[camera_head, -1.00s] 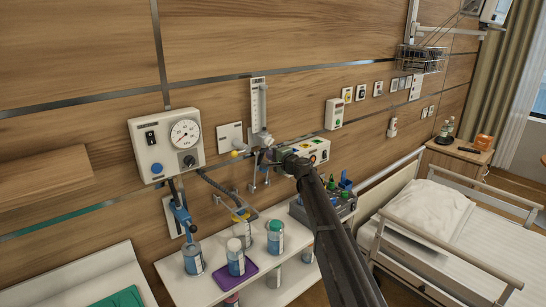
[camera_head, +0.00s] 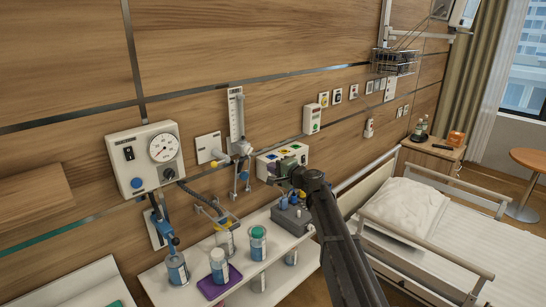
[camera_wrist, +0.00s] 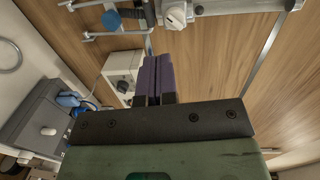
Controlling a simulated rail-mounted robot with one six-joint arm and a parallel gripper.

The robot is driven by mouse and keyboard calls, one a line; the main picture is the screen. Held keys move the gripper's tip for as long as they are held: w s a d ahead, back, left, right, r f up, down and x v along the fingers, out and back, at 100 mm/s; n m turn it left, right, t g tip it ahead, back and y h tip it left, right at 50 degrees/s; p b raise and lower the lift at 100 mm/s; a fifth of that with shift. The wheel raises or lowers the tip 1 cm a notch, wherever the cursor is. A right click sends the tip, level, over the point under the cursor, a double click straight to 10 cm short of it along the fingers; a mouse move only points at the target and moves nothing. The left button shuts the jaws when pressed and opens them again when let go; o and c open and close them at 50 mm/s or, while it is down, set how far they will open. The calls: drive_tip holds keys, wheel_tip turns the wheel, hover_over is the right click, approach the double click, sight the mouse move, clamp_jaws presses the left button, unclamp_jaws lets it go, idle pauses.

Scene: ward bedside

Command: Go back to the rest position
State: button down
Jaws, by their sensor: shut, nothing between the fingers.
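My gripper (camera_head: 274,180) is in front of the wood wall, at the lower edge of the white outlet panel (camera_head: 291,156) with coloured sockets. In the wrist view its purple fingers (camera_wrist: 157,64) lie together, shut and empty. In the head view my dark arm hides part of the shelf and bed edge. The flowmeter (camera_head: 236,112) with its clear upright tube is on the wall to the left of my gripper. No marker of a rest position shows.
A suction gauge unit (camera_head: 145,160) hangs at the left. Below, a white shelf (camera_head: 150,285) carries bottles, a purple tray (camera_head: 220,283) and a grey device (camera_head: 291,217). The bed (camera_head: 455,255) stands at the right. A wire basket (camera_head: 394,62) hangs on the upper wall.

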drive_tip(key=s+f+n+g+h, duration=0.1)
drive_tip(key=s+f+n+g, duration=0.45)
drive_tip(key=s, duration=0.45)
drive_tip(key=s+d+f+g+h, duration=0.2)
drive_tip(key=s+d+f+h, duration=0.2)
drive_tip(key=s+d, duration=0.3)
drive_tip(key=s+d+f+n+g+h, duration=0.1)
drive_tip(key=s+d+f+h, duration=0.2)
drive_tip(key=s, duration=1.1)
drive_tip(key=s+d+f+n+g+h+b, duration=0.1)
drive_tip(key=s+d+f+h, duration=0.3)
drive_tip(key=s+d, duration=0.6)
drive_tip(key=shift+s+d+f+g+h, duration=0.35)
drive_tip(key=shift+s+g+h, duration=0.2)
drive_tip(key=shift+g, duration=0.3)
drive_tip(key=shift+n, duration=0.25)
